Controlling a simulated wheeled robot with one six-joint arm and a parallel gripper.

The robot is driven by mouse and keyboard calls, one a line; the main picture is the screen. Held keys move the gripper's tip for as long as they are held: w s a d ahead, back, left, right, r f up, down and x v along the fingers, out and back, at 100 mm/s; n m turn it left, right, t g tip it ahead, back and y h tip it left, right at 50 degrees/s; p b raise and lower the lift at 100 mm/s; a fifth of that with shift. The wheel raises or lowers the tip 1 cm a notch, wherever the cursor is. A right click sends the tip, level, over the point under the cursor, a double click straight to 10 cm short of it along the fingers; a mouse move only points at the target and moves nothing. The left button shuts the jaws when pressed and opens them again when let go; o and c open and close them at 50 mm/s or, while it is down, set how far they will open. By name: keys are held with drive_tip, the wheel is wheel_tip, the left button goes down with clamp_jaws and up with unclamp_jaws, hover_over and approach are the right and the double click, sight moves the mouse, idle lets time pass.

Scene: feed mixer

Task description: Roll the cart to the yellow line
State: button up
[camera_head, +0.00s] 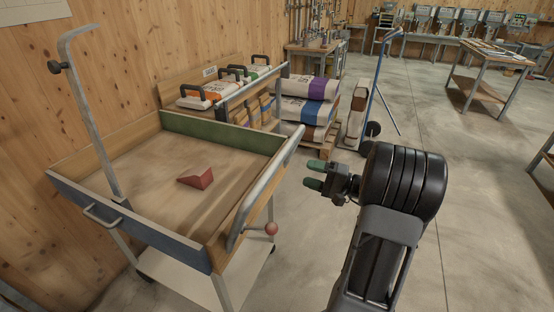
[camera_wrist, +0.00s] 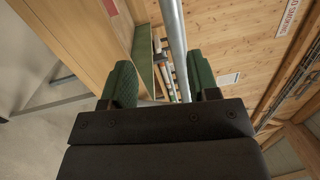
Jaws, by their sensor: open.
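The cart (camera_head: 64,196) stands at the left, a wheeled frame carrying a shallow tray with wooden, blue and green walls. A grey metal rail (camera_head: 262,196) runs along its right side, and a small handle (camera_head: 103,214) is on its front wall. My gripper (camera_head: 313,175) is open, with green fingers pointing left towards the rail and a visible gap from it. In the wrist view, a metal bar (camera_wrist: 175,30), likely that rail, passes between the open fingers (camera_wrist: 162,78); whether it is within their reach I cannot tell. No yellow line is visible.
A red wedge (camera_head: 197,177) lies in the tray. A bent metal post (camera_head: 91,113) rises from its left side. Stacked sacks (camera_head: 308,107) and a blue hand truck (camera_head: 376,80) stand behind. Workbenches (camera_head: 488,68) are at the back right. Concrete floor (camera_head: 470,220) at the right is mostly clear.

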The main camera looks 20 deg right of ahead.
drive_tip(key=w+a+r+t+p, duration=0.1)
drive_tip(key=w+a+r, duration=0.2)
drive_tip(key=w+a, duration=0.4)
drive_tip(key=w, duration=0.3)
drive_tip(key=shift+t, duration=0.4)
drive_tip(key=shift+d+r, duration=0.1)
clamp_jaws()
